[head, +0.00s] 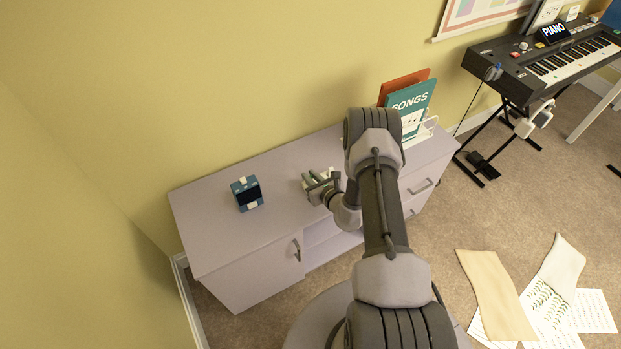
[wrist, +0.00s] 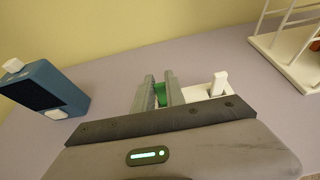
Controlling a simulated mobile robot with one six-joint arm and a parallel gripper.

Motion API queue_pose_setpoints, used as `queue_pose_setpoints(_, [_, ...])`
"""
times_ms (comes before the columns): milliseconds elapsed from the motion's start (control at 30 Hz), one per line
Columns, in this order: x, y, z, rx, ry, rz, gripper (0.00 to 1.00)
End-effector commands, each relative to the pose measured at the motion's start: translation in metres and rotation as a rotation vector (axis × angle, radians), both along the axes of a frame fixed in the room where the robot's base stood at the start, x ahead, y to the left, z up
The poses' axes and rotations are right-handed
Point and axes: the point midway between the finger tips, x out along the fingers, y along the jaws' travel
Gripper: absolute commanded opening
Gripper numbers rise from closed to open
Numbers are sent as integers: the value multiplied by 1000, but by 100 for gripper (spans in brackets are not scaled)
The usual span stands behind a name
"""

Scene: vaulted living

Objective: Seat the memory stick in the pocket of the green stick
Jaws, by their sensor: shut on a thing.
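My gripper (head: 318,184) is over the middle of the lilac cabinet top, and its two grey fingers also show in the wrist view (wrist: 160,92). They are shut on a small green stick (wrist: 160,95), of which only a narrow part shows between them. Just right of the fingers is a low white holder (wrist: 200,91) with a white upright piece (wrist: 219,83) at its right end. The fingers hide part of the holder. I cannot tell whether the green stick touches the holder, and no pocket is clearly visible.
A blue device (head: 246,194) with a dark screen stands left of my gripper on the cabinet (head: 222,237). A white rack (head: 425,130) with books (head: 411,102) stands at the cabinet's right end. The cabinet top between device and gripper is clear.

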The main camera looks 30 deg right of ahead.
Motion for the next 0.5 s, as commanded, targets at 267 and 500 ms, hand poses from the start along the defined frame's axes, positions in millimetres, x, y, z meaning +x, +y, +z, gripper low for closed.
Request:
queue_pose_setpoints(267, [0,0,-3,0,0,0,37])
queue_pose_setpoints(500, [0,0,-3,0,0,0,37])
